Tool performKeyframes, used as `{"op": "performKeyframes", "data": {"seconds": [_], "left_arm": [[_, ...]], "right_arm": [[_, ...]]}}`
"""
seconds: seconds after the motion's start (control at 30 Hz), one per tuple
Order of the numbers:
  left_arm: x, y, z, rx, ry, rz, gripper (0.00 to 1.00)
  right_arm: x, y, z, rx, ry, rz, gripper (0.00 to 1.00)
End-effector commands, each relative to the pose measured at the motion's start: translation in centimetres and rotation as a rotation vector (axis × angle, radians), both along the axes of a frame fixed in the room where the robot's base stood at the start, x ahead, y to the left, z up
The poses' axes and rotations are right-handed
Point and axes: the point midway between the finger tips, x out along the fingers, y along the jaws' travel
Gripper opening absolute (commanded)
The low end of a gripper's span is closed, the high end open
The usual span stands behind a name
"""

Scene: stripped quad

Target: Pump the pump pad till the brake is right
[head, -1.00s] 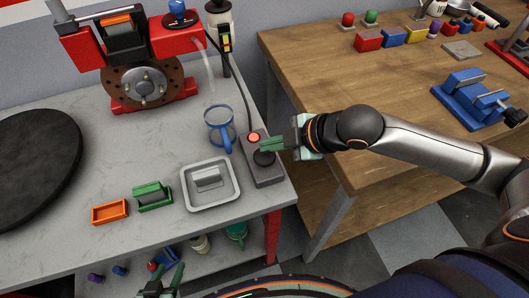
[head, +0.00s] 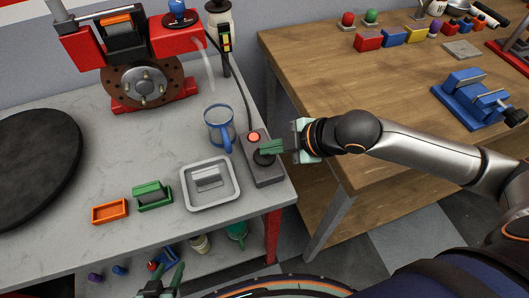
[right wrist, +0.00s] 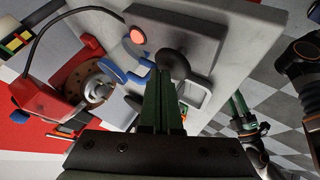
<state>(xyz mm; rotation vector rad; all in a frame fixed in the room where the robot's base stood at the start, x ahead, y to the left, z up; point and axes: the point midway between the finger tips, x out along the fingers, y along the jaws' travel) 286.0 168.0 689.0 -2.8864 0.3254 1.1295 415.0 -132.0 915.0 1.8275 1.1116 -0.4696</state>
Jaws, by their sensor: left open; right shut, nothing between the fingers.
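The pump pad (head: 264,159) is a black round pad on a grey box (head: 266,176) at the bench's right edge. A lit orange-red button (head: 254,137) sits behind it. My right gripper (head: 263,149) is shut and empty, fingertips at the pad. In the right wrist view the fingertips (right wrist: 163,72) overlap the dark pad (right wrist: 173,62); I cannot tell whether they touch. My left gripper (head: 166,276) is open and empty at the bottom, in front of the bench.
A blue-handled mug (head: 220,128), grey tray (head: 211,198), green holder (head: 153,203) and orange tray (head: 110,212) stand left of the box. A red-yellow-green gauge (head: 226,38) is at the back. A wooden table (head: 350,75) lies right, across a gap.

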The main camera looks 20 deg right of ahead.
Motion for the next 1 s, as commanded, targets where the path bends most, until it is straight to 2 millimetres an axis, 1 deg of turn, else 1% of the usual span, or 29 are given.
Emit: {"op": "performKeyframes", "data": {"seconds": [1.0], "left_arm": [[0.0, 0.0, -0.6, 0.0, 0.0, 0.0, 0.5]], "right_arm": [[0.0, 0.0, -1.4, -0.002, 0.003, -0.001, 0.0]]}}
